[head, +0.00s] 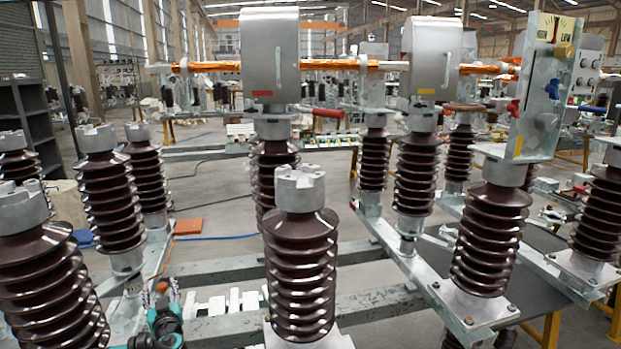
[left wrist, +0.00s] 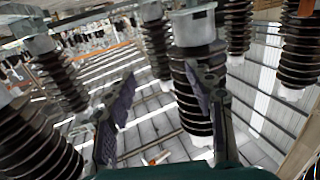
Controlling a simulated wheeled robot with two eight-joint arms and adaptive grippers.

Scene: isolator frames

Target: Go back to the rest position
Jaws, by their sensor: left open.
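My left gripper (head: 166,318) shows low in the head view, left of the middle, as a dark and teal shape between brown ribbed insulators. In the left wrist view its two dark fingers (left wrist: 163,100) stand wide apart with nothing between them. A brown insulator with a grey cap (left wrist: 195,75) stands beyond the right finger; the picture does not show how far off it is. My right gripper is in neither view.
A front insulator (head: 300,260) stands right of my left gripper, and another insulator (head: 107,200) stands to its left. Grey steel beams (head: 215,325) run across below. Metal housings (head: 270,60) joined by a copper-coloured bar stand behind. Some bare floor (head: 225,215) shows beyond.

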